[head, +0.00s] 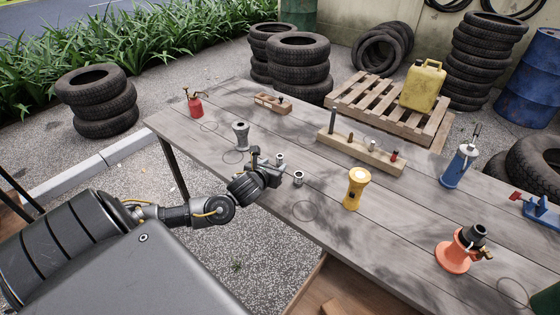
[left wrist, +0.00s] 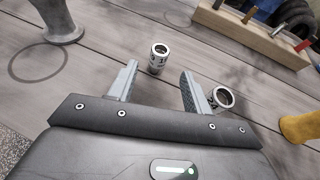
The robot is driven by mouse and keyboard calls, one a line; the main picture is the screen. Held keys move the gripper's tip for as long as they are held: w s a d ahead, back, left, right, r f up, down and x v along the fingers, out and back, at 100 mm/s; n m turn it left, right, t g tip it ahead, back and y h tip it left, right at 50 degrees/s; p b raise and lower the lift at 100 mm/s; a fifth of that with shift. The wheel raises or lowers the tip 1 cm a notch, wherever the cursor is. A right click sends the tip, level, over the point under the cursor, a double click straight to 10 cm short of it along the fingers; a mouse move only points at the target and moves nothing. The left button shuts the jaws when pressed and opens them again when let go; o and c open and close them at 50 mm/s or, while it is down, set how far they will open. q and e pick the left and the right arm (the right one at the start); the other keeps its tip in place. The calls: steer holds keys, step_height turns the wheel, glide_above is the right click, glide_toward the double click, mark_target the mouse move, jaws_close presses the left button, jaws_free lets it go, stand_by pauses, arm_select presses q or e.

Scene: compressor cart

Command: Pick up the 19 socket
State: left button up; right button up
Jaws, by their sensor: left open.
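Two small silver sockets stand on the grey plank table. One socket (head: 280,158) is upright just beyond my left gripper (head: 268,163). In the left wrist view this socket (left wrist: 158,57) is ahead of and between the fingertips, with dark marks on its side too small to read surely. The other socket (head: 298,177) is to the right; in the left wrist view it (left wrist: 222,97) sits just outside the right finger. I cannot tell which one is the 19. My left gripper (left wrist: 159,72) is open and empty, low over the table. My right gripper is not in view.
A grey flared stand (head: 240,135) is left of the gripper and a yellow one (head: 355,188) is to the right. A wooden block holding several pieces (head: 348,147) lies behind. A red oil can (head: 195,104) stands at the far left. Bare planks surround the sockets.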

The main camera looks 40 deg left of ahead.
mark_target(278, 159)
arm_select(q)
steer(key=x, duration=0.5)
steer(key=shift+w+a+r+p, duration=0.15)
steer(key=shift+r+p, duration=0.15)
steer(key=shift+p, duration=0.1)
steer(key=shift+c, duration=0.3)
jaws_close()
